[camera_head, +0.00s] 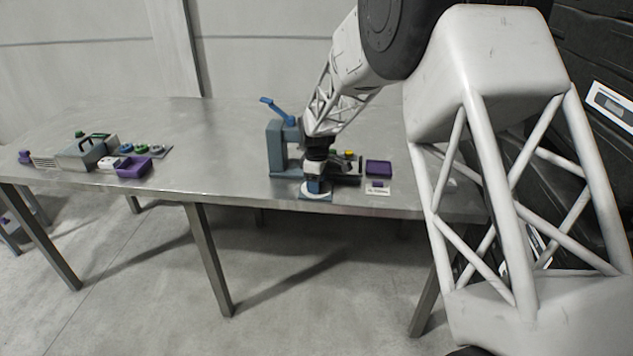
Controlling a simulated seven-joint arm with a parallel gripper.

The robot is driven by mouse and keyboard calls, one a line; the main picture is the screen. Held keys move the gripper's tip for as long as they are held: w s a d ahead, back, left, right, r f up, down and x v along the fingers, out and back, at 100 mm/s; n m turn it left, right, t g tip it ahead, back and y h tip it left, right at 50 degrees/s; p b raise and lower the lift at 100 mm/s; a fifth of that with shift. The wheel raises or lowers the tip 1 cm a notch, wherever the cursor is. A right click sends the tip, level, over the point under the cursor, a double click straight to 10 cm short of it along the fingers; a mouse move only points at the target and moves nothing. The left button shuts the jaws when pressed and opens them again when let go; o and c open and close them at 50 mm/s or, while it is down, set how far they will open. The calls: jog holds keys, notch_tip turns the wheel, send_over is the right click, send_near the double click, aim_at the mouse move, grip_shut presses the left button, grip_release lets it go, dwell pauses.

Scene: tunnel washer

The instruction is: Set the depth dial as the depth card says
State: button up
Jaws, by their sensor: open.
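The blue-grey press (275,150) with a raised blue lever (278,110) stands near the table's front edge. My gripper (317,181) points down just right of it, low over a white round plate (316,194) on a blue-grey base. My gripper is open; whether it touches anything there is too small to tell. I cannot make out the depth dial for certain; my gripper and wrist hide part of this area.
A purple tray (379,167) and small yellow and green parts lie right of my gripper. At the table's left are a grey box with a handle (82,152), a purple bin (134,167) and several coloured round parts. The metal table (200,140) is clear between the groups.

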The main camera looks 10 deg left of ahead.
jog(key=shift+r, duration=3.9)
jog(key=shift+s+d+r, duration=0.25)
jog(key=shift+d+r, duration=0.15)
jog(key=s+d+r+m+t, duration=0.1)
jog(key=s+d+r+m, duration=0.3)
jog(key=s+d+r, duration=0.45)
jog(key=s+d+r+m, duration=0.4)
jog(key=s+d+r, duration=0.2)
jog(key=s+d, duration=0.45)
jog(key=s+d+m, duration=0.4)
jog(key=s, duration=1.1)
jog(key=s+d+f+m+t, duration=0.1)
jog(key=s+d+m, duration=0.3)
jog(key=s, duration=1)
jog(key=shift+s+d+f+t, duration=0.15)
jog(key=shift+s+d+t, duration=0.2)
jog(key=shift+d, duration=0.2)
